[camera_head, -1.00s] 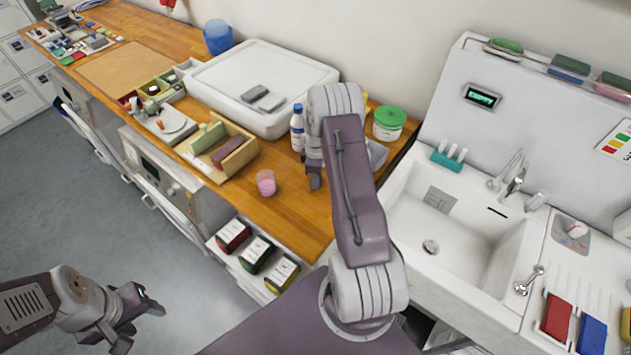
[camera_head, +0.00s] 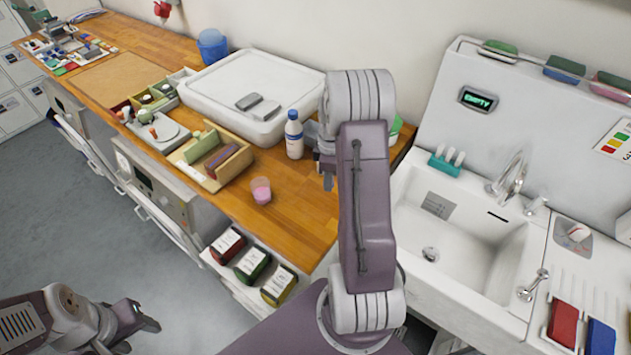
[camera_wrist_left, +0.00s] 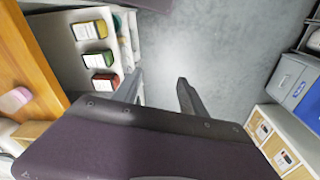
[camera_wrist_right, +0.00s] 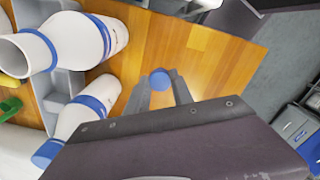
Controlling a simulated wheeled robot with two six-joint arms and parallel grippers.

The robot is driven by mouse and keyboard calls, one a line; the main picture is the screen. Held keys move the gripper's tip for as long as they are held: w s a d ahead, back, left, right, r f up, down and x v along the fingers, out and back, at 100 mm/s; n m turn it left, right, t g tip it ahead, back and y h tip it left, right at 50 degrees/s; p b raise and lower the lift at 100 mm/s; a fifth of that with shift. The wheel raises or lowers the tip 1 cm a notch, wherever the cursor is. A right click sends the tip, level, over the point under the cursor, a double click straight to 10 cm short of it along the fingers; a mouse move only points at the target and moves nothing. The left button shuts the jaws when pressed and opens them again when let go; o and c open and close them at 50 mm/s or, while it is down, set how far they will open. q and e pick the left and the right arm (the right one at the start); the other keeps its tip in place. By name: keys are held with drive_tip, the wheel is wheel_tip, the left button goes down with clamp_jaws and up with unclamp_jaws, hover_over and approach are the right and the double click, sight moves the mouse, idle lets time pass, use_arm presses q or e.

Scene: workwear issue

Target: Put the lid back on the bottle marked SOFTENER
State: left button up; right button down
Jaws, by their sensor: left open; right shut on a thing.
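My right gripper (camera_wrist_right: 158,88) is shut on a small blue lid (camera_wrist_right: 159,78), held at its fingertips over the wooden counter. An open white bottle with blue bands (camera_wrist_right: 88,42) shows in the right wrist view, its bare mouth at the upper left, apart from the lid. A second white bottle (camera_wrist_right: 82,116) wears a blue cap; a capped bottle also stands left of my right arm in the head view (camera_head: 294,143). I cannot read a SOFTENER marking on either bottle. My right forearm hides the open bottle in the head view. My left gripper (camera_wrist_left: 158,90) is open and empty over the floor.
A pink cup (camera_head: 261,190) stands near the counter's front edge. A wooden divided box (camera_head: 232,170) and a large white lidded bin (camera_head: 222,75) are left of the bottles. A grey divided tray (camera_wrist_right: 66,84) is beside them. The sink (camera_head: 455,232) lies right.

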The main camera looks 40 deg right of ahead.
drive_tip(key=s+r, duration=0.2)
drive_tip(key=s, duration=0.1)
drive_tip(key=s+d+r, duration=0.1)
drive_tip(key=s, duration=0.1)
drive_tip(key=shift+b, duration=0.3)
drive_tip(key=shift+d, duration=0.1)
